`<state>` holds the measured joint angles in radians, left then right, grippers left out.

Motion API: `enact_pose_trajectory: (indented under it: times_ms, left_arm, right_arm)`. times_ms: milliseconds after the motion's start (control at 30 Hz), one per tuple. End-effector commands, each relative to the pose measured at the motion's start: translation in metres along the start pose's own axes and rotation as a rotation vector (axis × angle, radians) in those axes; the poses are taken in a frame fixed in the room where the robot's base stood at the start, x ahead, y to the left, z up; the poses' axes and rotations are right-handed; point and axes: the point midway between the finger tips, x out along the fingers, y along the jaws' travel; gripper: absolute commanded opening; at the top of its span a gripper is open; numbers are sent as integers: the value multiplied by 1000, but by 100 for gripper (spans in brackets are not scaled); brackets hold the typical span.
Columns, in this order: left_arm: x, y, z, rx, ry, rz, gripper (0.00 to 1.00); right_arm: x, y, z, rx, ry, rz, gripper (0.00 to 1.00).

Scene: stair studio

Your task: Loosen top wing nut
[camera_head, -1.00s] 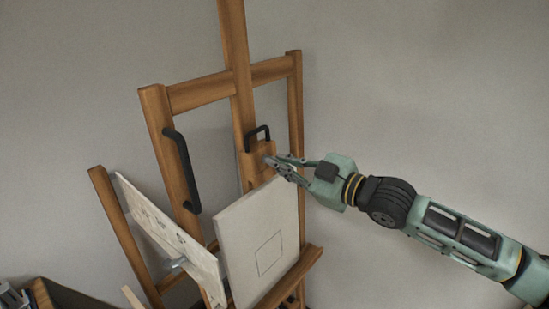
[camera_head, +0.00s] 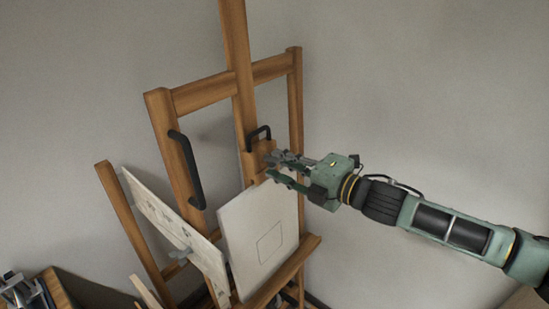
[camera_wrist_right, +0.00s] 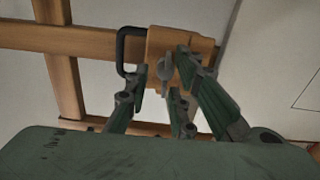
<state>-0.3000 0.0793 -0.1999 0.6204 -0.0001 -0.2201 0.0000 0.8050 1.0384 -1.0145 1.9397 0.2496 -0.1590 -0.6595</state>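The top wing nut (camera_wrist_right: 165,72) is a small grey metal piece on the front of the easel's wooden top clamp block (camera_wrist_right: 188,45). In the head view the block (camera_head: 262,152) sits on the central mast above the canvas, and my fingers hide the nut. My right gripper (camera_head: 270,165) reaches in from the right at the block. In the right wrist view its green fingers (camera_wrist_right: 162,82) stand apart on either side of the wing nut. Contact with it cannot be told.
A black handle (camera_head: 259,132) is on the block; a longer one (camera_head: 187,170) is on the left post. A white canvas (camera_head: 262,235) rests below on the ledge (camera_head: 290,272). A drawing board (camera_head: 172,225) leans at left. The right side is clear.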

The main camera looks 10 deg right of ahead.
Motion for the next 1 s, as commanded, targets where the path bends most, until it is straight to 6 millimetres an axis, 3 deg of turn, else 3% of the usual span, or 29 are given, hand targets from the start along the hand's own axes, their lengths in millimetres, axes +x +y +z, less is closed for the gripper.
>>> enact_pose_trajectory:
  times_ms: [333,800,1000]
  left_arm:
    - [0,0,0,0,0,0,38]
    - [13,0,1,0,0,0,38]
    - [16,0,2,0,0,0,38]
  right_arm:
    - [-4,0,1,2,-3,-1,25]
    - [-50,-2,2,1,-4,-2,25]
    - [-60,0,1,2,-2,0,25]
